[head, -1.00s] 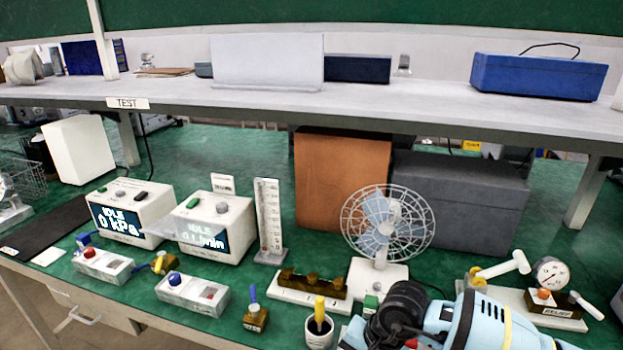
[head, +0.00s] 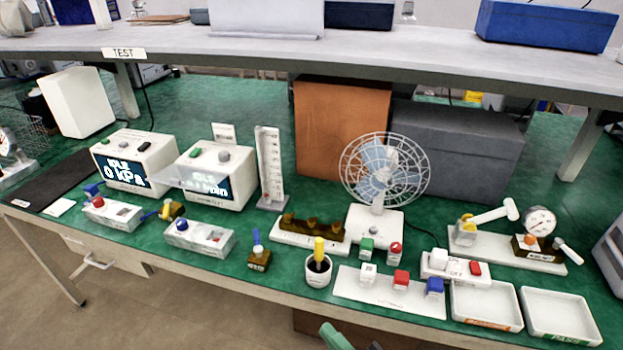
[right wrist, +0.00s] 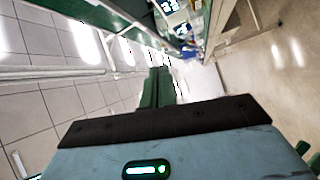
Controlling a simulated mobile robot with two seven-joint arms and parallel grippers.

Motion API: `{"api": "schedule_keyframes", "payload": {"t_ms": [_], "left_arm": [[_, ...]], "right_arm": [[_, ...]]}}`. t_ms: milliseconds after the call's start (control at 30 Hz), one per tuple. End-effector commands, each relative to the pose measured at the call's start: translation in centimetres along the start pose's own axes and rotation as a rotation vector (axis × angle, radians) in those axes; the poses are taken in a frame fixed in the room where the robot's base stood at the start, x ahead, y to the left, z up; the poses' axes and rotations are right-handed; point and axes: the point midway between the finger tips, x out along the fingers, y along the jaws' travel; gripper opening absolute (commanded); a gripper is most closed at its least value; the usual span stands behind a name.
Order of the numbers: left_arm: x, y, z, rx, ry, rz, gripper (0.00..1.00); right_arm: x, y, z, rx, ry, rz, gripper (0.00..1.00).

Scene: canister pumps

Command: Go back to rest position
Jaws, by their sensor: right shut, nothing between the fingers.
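My right gripper shows only as green fingertips (head: 337,337) at the bottom edge of the head view, in front of and below the green bench (head: 290,285). In the right wrist view its green fingers (right wrist: 158,88) lie together, shut, with nothing between them. My left gripper is not in view.
The bench's front edge lies just beyond my right gripper. Near that edge stand a pot with a yellow-handled tool (head: 319,266), a white plate with coloured blocks (head: 350,285) and two white trays (head: 487,303), (head: 560,315). A fan (head: 384,180) stands behind. The floor in front (head: 200,310) is clear.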

Motion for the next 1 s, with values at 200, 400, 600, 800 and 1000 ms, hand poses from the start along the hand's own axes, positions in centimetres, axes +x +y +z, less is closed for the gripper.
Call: {"api": "schedule_keyframes", "payload": {"t_ms": [200, 400, 600, 800, 1000], "left_arm": [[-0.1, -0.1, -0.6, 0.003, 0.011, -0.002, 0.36], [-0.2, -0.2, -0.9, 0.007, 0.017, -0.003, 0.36], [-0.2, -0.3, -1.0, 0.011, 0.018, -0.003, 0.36], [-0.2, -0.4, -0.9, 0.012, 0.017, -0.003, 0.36], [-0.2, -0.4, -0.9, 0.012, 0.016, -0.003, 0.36]], "right_arm": [[-9.9, -6.8, 4.8, 0.652, -0.458, -0.116, 0.00], [-20.2, -12.4, 5.4, 1.125, -0.836, -0.156, 0.00], [-26.1, -14.8, 4.4, 1.360, -1.042, -0.154, 0.00], [-27.3, -15.3, 4.1, 1.407, -1.083, -0.152, 0.00], [-27.2, -15.3, 4.1, 1.403, -1.080, -0.153, 0.00]]}}
